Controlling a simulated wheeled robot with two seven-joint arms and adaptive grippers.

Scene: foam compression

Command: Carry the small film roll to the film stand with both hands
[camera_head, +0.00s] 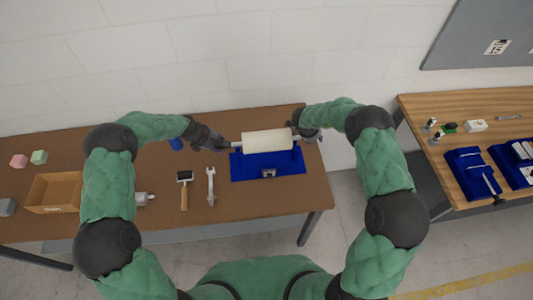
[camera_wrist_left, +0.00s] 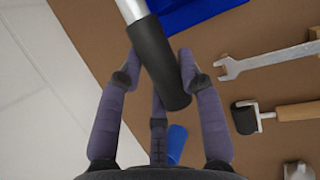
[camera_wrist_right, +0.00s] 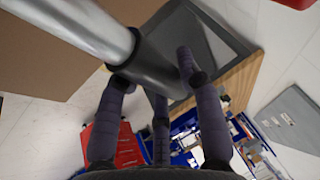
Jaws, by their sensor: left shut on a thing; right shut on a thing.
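The film roll (camera_head: 267,142) is a cream cylinder with a metal shaft, held level over the blue film stand (camera_head: 262,170) on the brown table. My left gripper (camera_head: 222,143) is shut on its left end; in the left wrist view the fingers (camera_wrist_left: 160,75) close around the black end grip (camera_wrist_left: 160,65). My right gripper (camera_head: 306,137) is shut on its right end; in the right wrist view the fingers (camera_wrist_right: 152,72) close around the dark end next to the metal shaft (camera_wrist_right: 80,25). The roll hides part of the stand, so I cannot tell whether they touch.
A roller with a wooden handle (camera_head: 184,190) and a wrench (camera_head: 211,186) lie left of the stand. A blue object (camera_head: 176,144) is near my left gripper. An open box (camera_head: 54,192) stands at left. A second table (camera_head: 470,130) with blue trays is at right, across a gap.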

